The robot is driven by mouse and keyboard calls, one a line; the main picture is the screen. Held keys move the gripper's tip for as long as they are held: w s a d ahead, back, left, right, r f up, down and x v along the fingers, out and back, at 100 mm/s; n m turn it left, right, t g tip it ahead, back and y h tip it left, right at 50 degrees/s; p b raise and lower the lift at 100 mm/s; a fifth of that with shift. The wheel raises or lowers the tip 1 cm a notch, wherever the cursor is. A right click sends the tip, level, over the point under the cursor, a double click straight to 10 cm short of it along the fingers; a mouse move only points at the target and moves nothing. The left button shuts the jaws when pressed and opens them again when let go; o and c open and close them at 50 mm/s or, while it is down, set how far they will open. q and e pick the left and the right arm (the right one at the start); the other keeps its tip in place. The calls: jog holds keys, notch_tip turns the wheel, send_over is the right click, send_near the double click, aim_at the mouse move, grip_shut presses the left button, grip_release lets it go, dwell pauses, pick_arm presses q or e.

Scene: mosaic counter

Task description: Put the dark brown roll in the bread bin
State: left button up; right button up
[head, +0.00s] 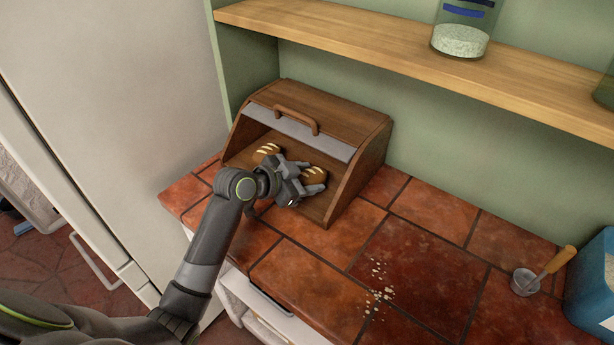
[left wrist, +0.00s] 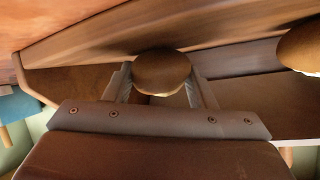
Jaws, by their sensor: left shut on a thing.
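The wooden bread bin (head: 352,187) stands at the back left of the tiled counter, its front open. My left gripper (head: 307,178) reaches into the opening, shut on a brown roll (head: 315,173) with pale score marks. In the left wrist view this roll (left wrist: 162,72) sits between the two fingers. The roll is inside the bin's opening, low over its floor; I cannot tell whether it touches the floor. A second, golden-brown roll (head: 267,150) lies in the bin to the left, and it also shows at the right edge of the left wrist view (left wrist: 302,47). My right gripper is not in view.
Pale crumbs (head: 378,280) lie on the counter (head: 420,255) in front of the bin. A wooden shelf (head: 360,42) with a jar (head: 461,38) runs above the bin.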

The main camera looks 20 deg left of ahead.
pick_arm(q)
jog(key=o, duration=1)
jog(key=shift+r, duration=0.2)
jog(key=shift+s+a+r, duration=0.1)
jog(key=shift+s+a, duration=0.15)
jog(key=shift+s, duration=0.05)
jog(key=v, duration=0.9)
jog(key=shift+s+a+r, duration=0.1)
jog(key=shift+s+a, duration=0.1)
jog(key=shift+s, duration=0.15)
jog(key=shift+s+a+r, duration=0.3)
jog(key=shift+s+r, duration=0.05)
jog(key=shift+s, duration=0.15)
